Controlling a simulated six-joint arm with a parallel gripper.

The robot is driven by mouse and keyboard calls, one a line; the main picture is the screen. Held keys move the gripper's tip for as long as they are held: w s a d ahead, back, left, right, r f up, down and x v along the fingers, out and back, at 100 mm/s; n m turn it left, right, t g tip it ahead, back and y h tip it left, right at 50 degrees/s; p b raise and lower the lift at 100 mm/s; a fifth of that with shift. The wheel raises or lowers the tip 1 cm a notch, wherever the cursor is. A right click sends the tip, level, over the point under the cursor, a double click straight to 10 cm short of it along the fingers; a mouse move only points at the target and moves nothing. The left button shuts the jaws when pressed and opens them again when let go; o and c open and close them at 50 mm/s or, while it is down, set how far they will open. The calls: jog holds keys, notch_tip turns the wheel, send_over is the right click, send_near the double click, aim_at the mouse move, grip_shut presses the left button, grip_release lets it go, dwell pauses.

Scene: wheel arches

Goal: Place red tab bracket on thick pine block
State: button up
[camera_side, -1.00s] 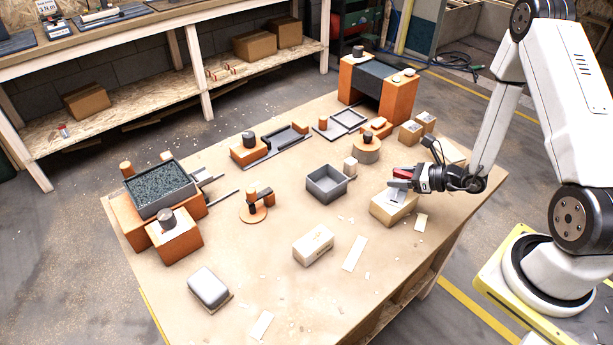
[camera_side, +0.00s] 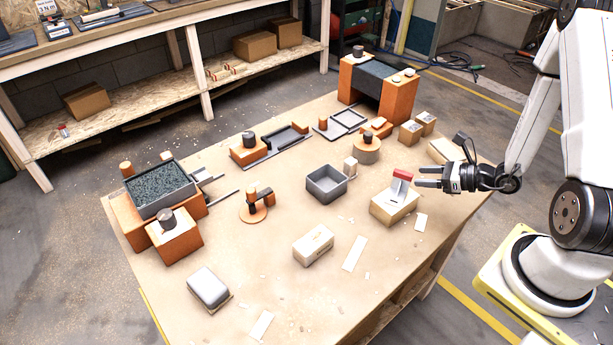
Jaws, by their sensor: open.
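The red tab bracket (camera_side: 402,175) has a red top and a grey lower part. It stands on top of a pine block (camera_side: 394,208) at the right of the table, and it leans slightly. My gripper (camera_side: 428,177) is open and empty, just to the right of the bracket and apart from it. Its two fingers point left toward the bracket. Another pale block (camera_side: 313,246) with a marking on top lies at the front middle of the table. I cannot tell how firmly the bracket's base meets the block.
A grey open bin (camera_side: 327,184) and a small pale block (camera_side: 350,167) stand left of the pine block. A grey rounded block (camera_side: 209,287) lies front left. The table's front middle is mostly clear.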

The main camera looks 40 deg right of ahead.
jog(key=shift+s+d+r, duration=0.1)
jog(key=shift+s+d, duration=0.05)
jog(key=shift+s, duration=0.15)
dwell(0.4)
jog(key=s+a+r+n+g+y, duration=0.1)
jog(key=s+a+r+n+g, duration=0.1)
jog(key=a+n+g, duration=0.6)
jog(key=s+a+r+n+g+y, duration=0.25)
jog(key=a+n+g, duration=0.2)
jog(key=n, duration=0.45)
jog(key=w+a+r+n+t+h, duration=0.2)
jog(key=r+n+h, duration=0.4)
jog(key=n, duration=0.8)
jog(key=shift+w+n+h, duration=0.3)
jog(key=shift+w+h, duration=0.4)
jog(key=shift+h, duration=0.55)
